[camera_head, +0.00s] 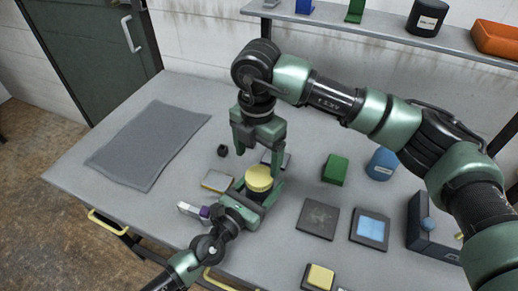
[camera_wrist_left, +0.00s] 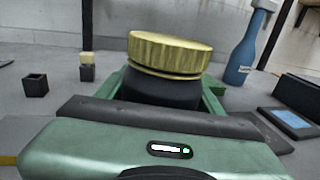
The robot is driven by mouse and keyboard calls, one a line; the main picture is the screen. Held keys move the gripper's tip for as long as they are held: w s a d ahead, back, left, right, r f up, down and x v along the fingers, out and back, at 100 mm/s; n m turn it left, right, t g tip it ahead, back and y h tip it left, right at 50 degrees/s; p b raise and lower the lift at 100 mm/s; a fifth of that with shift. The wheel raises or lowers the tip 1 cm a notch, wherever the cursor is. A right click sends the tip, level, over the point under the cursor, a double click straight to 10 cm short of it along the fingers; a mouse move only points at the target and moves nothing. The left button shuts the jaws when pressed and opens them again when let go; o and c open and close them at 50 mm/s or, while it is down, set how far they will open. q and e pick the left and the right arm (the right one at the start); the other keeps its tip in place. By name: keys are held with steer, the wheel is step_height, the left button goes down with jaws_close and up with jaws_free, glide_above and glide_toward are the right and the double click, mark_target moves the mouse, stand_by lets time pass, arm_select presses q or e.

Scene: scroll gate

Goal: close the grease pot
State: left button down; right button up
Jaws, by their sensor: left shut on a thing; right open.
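The grease pot is a dark jar (camera_wrist_left: 150,91) with a ribbed yellow lid (camera_head: 259,177). In the left wrist view the lid (camera_wrist_left: 170,52) sits on top of the jar and looks slightly tilted; I cannot tell whether it is screwed tight. My left gripper (camera_head: 258,190) is shut on the jar, with its green fingers on either side below the lid. My right gripper (camera_head: 257,150) points down just above the lid, open and empty, apart from it. The jar is mostly hidden in the head view.
A grey mat (camera_head: 150,145) lies at the left. A shelf (camera_head: 390,38) with several items runs along the back wall.

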mark_target(259, 175)
steer(key=n, duration=0.7)
steer(key=shift+r, duration=0.3)
steer(key=n, duration=0.6)
steer(key=shift+d+r+n, duration=0.1)
steer(key=shift+r+n, duration=0.2)
steer(key=n, duration=0.6)
steer(key=shift+r, duration=0.25)
steer(key=n, duration=0.6)
steer(key=shift+d+r, duration=0.1)
steer(key=shift+r, duration=0.1)
steer(key=shift+f, duration=4)
steer(key=c, duration=1.5)
steer(key=o, duration=1.6)
